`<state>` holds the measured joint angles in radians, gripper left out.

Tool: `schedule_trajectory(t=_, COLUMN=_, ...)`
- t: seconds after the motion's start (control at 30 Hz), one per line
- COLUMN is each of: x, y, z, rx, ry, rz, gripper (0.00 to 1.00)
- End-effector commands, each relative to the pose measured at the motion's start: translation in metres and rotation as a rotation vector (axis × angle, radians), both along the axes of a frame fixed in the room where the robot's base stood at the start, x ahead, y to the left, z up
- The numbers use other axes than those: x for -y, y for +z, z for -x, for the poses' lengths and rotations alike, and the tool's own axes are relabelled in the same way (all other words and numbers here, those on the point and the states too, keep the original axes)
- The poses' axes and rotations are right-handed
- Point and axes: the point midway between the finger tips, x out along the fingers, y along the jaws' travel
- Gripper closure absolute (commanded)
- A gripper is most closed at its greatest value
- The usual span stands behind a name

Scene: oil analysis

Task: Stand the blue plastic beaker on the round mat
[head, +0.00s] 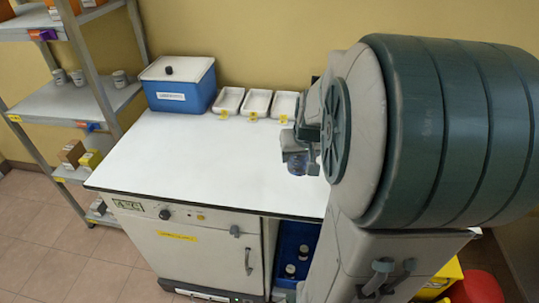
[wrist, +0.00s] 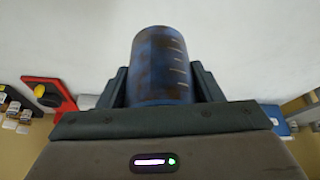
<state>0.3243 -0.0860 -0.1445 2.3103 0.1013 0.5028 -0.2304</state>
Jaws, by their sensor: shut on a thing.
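The blue plastic beaker (wrist: 160,65) fills the middle of the wrist view, with white graduation marks and brownish blotches. My gripper (wrist: 160,86) is shut on it, one finger on each side. In the head view the beaker (head: 297,164) shows small and partly hidden below my gripper (head: 296,143), over the right part of the white worktop. I cannot tell its height above the surface. The round mat is not seen in either view; my arm hides the right part of the worktop.
A blue lidded box (head: 180,88) and several white trays (head: 257,103) stand along the back of the white worktop (head: 195,155). Its left and middle are clear. A grey shelf rack (head: 95,75) stands at left. A red object with a yellow knob (wrist: 50,93) shows in the wrist view.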

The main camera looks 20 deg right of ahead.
Motion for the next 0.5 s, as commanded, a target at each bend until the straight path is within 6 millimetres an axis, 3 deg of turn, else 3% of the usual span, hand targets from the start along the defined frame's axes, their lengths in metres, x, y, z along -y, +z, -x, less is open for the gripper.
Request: schedule_trajectory(t=0.5, x=-0.015, y=-0.05, z=-0.086, rx=-0.003, ry=0.017, rz=-0.001, gripper=0.62)
